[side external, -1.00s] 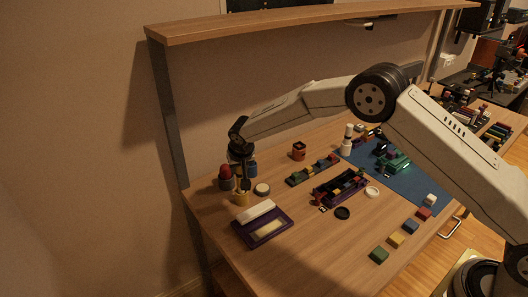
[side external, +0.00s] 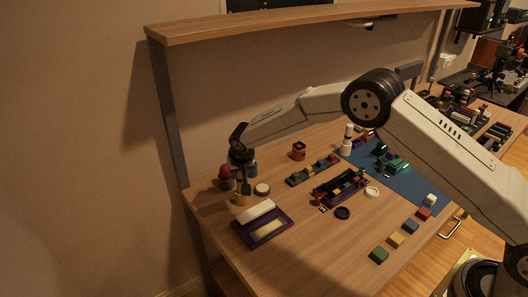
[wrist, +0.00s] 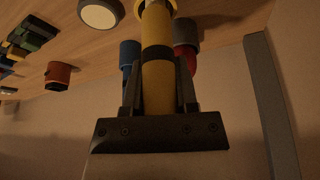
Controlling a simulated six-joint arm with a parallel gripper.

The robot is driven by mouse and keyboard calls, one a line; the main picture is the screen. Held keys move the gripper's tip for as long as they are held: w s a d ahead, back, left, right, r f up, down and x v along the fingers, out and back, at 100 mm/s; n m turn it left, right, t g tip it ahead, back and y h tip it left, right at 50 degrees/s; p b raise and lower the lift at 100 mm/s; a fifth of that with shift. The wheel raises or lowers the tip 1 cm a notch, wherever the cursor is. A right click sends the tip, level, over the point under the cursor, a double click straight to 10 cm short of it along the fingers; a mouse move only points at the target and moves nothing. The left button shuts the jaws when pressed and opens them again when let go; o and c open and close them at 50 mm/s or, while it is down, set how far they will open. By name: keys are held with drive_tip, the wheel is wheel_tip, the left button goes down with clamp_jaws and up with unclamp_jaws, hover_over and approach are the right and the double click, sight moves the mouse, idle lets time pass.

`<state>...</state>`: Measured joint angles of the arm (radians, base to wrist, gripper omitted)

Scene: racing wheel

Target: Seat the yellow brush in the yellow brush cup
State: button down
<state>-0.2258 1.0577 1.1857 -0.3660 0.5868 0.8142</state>
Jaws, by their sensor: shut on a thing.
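The yellow brush (wrist: 158,85) is held between the two dark fingers of my gripper (wrist: 159,92), which is shut on it. A black band crosses the brush in the wrist view. The yellow brush cup (side external: 241,199) stands near the table's left back corner, below my gripper (side external: 243,177) in the side view. In the wrist view the cup's rim (wrist: 174,5) shows at the top edge, around or just behind the far end of the brush. How deep that end sits in the cup is hidden.
A red brush in a grey cup (side external: 226,183) stands close on the left, and a blue cup (side external: 252,170) close behind. A round white-topped pot (side external: 262,189) is to the right. A purple tray (side external: 270,234) lies in front. An orange cup (side external: 299,151) is farther right.

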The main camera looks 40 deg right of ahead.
drive_tip(key=shift+f, duration=1)
drive_tip(key=shift+c, duration=1.5)
unclamp_jaws()
drive_tip(key=shift+r, duration=0.1)
drive_tip(key=d+v, duration=0.1)
drive_tip(key=v, duration=0.6)
drive_tip(key=shift+a+r, duration=0.3)
drive_tip(key=shift+a, duration=0.25)
drive_tip(key=shift+s, duration=0.1)
